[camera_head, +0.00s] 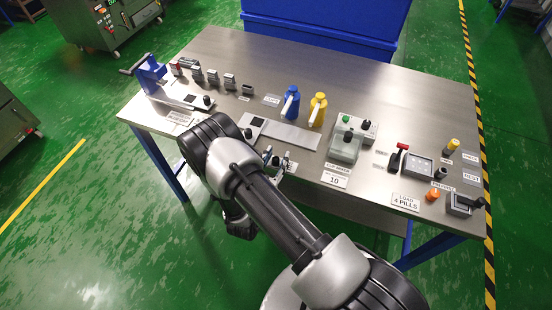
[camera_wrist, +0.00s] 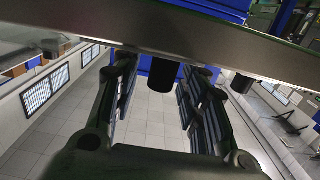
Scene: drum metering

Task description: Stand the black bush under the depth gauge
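My gripper (camera_wrist: 163,82) is open, its two fingers on either side of a black cylinder (camera_wrist: 162,75) that looks like the black bush. A gap shows on both sides of it. The wrist picture is upside down, so the cylinder appears to hang from the table edge. In the head view the fingers (camera_head: 277,162) are at the table's front edge, partly hidden by my arm; a dark upright piece seems to stand between them. I cannot tell for sure which fixture is the depth gauge. A blue stand with a crank (camera_head: 150,72) is at the far left.
Blue (camera_head: 291,104) and yellow (camera_head: 317,110) bottles stand mid-table. A clear box (camera_head: 345,148) and a red-handled tool (camera_head: 398,157) are to the right. Orange (camera_head: 432,195) and yellow-topped (camera_head: 451,146) pieces stand far right. The metal tabletop (camera_head: 385,95) is clear at the back right.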

